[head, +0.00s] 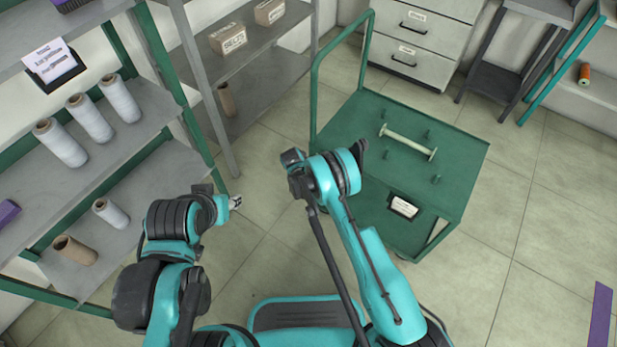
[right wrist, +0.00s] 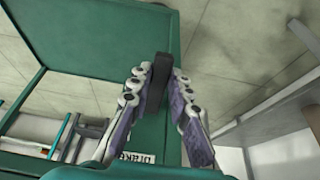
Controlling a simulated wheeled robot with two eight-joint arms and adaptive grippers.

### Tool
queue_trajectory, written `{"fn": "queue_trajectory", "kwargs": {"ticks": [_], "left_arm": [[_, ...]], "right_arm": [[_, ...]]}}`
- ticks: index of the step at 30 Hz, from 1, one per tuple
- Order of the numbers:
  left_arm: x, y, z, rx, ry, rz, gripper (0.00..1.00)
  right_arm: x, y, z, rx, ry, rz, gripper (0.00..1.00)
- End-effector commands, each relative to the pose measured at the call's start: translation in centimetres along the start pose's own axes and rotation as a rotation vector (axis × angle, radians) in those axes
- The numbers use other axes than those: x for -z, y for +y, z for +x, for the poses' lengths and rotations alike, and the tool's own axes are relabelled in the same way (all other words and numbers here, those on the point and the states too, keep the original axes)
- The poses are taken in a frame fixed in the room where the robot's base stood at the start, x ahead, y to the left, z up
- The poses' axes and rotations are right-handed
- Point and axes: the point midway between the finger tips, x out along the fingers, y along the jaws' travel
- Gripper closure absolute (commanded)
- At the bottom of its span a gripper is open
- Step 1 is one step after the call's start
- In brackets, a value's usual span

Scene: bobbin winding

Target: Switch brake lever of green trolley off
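The green trolley (head: 455,160) stands right of centre in the head view, with a deck and a tall handle frame at its far left. In the right wrist view a dark upright lever (right wrist: 160,72) stands at the trolley's green panel (right wrist: 90,98). A partly hidden, upside-down label (right wrist: 140,158) seems to read "BRAKE". My right gripper (right wrist: 160,84) is open, its two fingers on either side of the lever; I cannot tell whether they touch it. In the head view my wrist hides that gripper. My left gripper (head: 236,202) is left of the trolley, away from it; its opening is unclear.
A pale bobbin (head: 408,143) lies on the trolley deck between short green pegs. A shelf rack with white spools (head: 90,118) stands at the left. A drawer cabinet (head: 415,45) is behind the trolley.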

Motion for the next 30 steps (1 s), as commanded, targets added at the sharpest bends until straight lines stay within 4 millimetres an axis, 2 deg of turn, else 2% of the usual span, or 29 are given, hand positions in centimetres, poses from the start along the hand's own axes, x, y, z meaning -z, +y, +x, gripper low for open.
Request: {"fn": "queue_trajectory", "kwargs": {"ticks": [8, 15, 19, 30], "left_arm": [[0.0, 0.0, 0.0, 0.0, 0.0, 0.0, 0.6], [0.0, 0.0, 0.0, 0.0, 0.0, 0.0, 0.6], [0.0, 0.0, 0.0, 0.0, 0.0, 0.0, 0.6], [0.0, 0.0, 0.0, 0.0, 0.0, 0.0, 0.6]], "right_arm": [[0.4, 0.1, -0.4, -0.003, -0.064, 0.003, 1.0], [1.6, 0.1, -2.0, -0.001, -0.359, 0.004, 1.0], [2.0, 0.0, -2.5, -0.001, -0.458, 0.002, 1.0], [2.1, 0.0, -2.8, 0.0, -0.498, 0.0, 1.0]]}}
